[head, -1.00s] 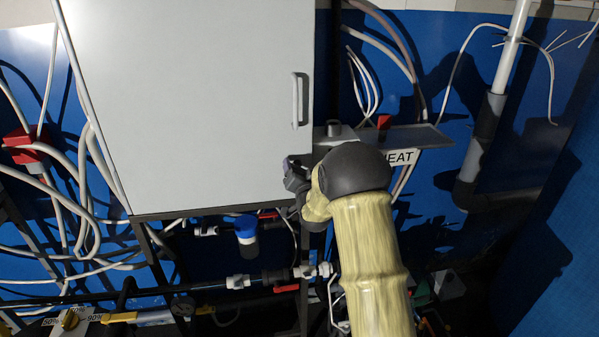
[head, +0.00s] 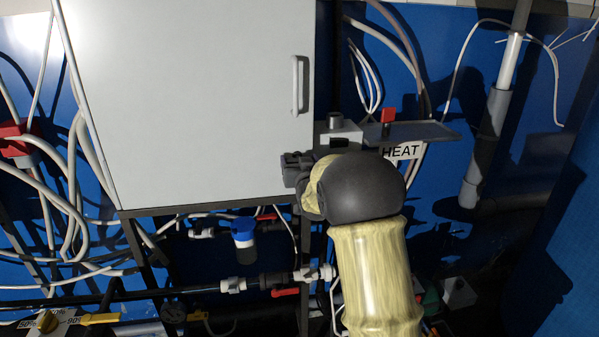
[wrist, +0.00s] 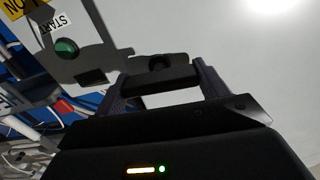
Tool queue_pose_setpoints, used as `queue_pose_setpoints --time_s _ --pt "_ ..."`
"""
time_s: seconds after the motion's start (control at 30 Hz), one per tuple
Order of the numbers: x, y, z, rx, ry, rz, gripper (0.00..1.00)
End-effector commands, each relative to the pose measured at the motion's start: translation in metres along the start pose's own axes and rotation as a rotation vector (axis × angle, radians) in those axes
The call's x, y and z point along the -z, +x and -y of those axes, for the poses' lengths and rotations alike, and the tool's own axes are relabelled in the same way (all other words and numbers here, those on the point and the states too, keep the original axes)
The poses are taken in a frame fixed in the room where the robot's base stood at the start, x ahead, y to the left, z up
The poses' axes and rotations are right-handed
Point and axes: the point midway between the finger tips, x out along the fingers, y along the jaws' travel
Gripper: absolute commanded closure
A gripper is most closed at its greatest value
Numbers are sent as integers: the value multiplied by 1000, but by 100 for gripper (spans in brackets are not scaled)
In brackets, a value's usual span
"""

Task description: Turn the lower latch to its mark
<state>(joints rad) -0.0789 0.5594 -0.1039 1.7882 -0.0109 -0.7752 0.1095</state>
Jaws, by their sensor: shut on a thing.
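The white cabinet door (head: 200,90) fills the upper left of the head view. My gripper (head: 287,168) is at its lower right edge, in front of the door. In the wrist view my gripper (wrist: 160,84) has its two fingers on either side of a dark bar, which appears to be the lower latch (wrist: 160,77). It is shut on this latch. A round dark pivot (wrist: 160,62) shows just beyond the bar. In the head view the latch is hidden by my gripper and wrist. I cannot make out its mark in either view.
A vertical door handle (head: 295,86) is above my gripper. A shelf with a HEAT label (head: 401,152) and a red knob (head: 388,115) is close on the right. A green START button (wrist: 66,48) shows in the wrist view. Pipes and a blue-capped filter (head: 244,233) are below.

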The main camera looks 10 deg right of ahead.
Motion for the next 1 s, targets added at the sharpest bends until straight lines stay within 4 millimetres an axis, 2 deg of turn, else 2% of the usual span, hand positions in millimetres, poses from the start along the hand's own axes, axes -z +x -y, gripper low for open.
queue_pose_setpoints --time_s 0.57,0.6,0.7,1.0 --pt "1 0 0 0 -65 0 50" --pt "1 0 0 0 -65 0 25" --pt "1 0 0 0 -64 0 6" --pt "0 0 0 0 -62 0 5"
